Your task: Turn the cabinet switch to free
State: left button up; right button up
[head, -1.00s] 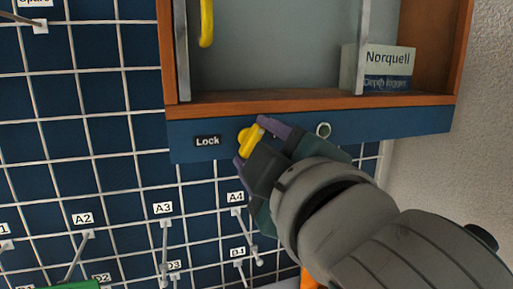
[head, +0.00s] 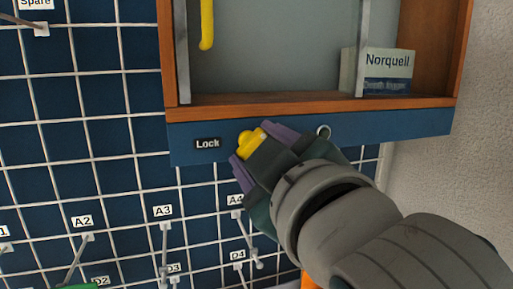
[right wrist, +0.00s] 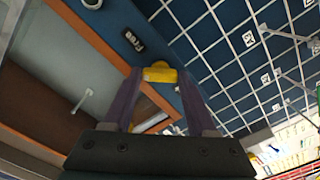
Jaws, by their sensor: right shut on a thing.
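The yellow switch knob (head: 249,141) sits on the blue strip under the cabinet (head: 310,97), just right of the "Lock" label (head: 207,143). My right gripper (head: 254,147) is shut on the knob, one finger on each side, and hides part of it. In the right wrist view the yellow knob (right wrist: 160,74) lies between the two finger ends. There the "Free" label (right wrist: 134,40) shows on the blue strip; in the head view my gripper hides it. My left gripper is not in view.
A small round ring (head: 323,131) is on the blue strip right of my gripper. A wire grid with labelled hooks fills the wall at left and below. A Norquell box (head: 388,70) stands inside the cabinet. A yellow handle (head: 207,25) shows at the cabinet's upper left.

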jog(key=o, duration=1.4)
jog(key=shift+c, duration=0.2)
jog(key=shift+s, duration=0.1)
jog(key=shift+s+d+p, duration=0.15)
jog(key=shift+s+p, duration=0.15)
jog(key=p+v, duration=0.2)
jog(key=v, duration=0.7)
jog(key=shift+p, duration=0.3)
